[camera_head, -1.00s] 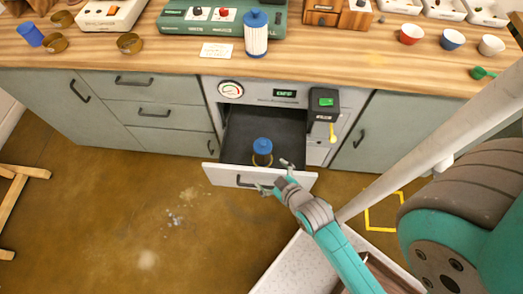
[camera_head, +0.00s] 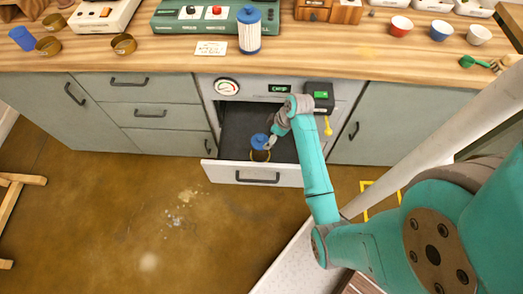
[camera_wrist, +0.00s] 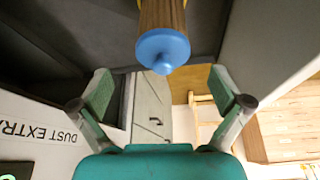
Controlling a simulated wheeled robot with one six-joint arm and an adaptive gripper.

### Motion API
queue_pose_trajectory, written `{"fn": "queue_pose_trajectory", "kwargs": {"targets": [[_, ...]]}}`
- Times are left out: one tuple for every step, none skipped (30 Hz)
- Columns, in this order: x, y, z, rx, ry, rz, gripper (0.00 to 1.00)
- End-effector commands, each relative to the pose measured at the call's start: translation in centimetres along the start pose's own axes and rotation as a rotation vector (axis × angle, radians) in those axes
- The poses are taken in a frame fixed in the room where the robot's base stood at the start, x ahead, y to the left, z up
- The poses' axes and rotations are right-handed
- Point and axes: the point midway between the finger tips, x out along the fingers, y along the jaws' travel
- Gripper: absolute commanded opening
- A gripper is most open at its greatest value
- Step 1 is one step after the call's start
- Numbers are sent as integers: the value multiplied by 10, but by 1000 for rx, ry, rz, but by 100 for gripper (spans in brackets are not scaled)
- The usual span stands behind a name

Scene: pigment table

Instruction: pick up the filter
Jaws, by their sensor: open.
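A filter with a blue cap (camera_head: 260,141) and a brownish body stands in the open drawer of the grey cabinet. In the wrist view the same filter (camera_wrist: 163,45) shows its blue knobbed end and brown pleated body at the top middle. My gripper (camera_head: 271,142) is at the filter's right side in the head view, close to its cap. In the wrist view my gripper (camera_wrist: 161,76) is open, with a finger on each side of the line to the cap and gaps on both sides. A second filter, white with a blue cap (camera_head: 249,30), stands on the counter.
The drawer front (camera_head: 225,172) stands pulled out, with dark walls around the filter. A black box with a green button (camera_head: 319,97) and a yellow tag sits right of the opening. The wooden counter (camera_head: 330,55) overhangs above.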

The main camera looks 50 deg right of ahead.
Motion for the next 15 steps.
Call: {"fn": "queue_pose_trajectory", "kwargs": {"targets": [[0, 2, 0, -7, 0, -12, 100], [1, 2, 0, -11, -1, -17, 100], [4, 2, 0, -14, -1, -22, 100], [8, 1, 0, -14, -2, -24, 100], [12, 1, 0, -15, -2, -25, 100], [18, 0, 0, -14, -2, -25, 100], [23, 0, 0, -14, -2, -24, 100], [28, 0, 0, -14, -2, -24, 100], [34, 0, 0, -14, -2, -23, 100], [38, 0, 0, -14, -2, -23, 100], [42, 0, 0, -14, -2, -23, 100], [46, 0, 0, -14, -2, -22, 100], [49, 0, 0, -13, -2, -22, 100], [51, 0, 0, -13, -2, -21, 100], [53, 0, 0, -13, -2, -21, 100]]}}
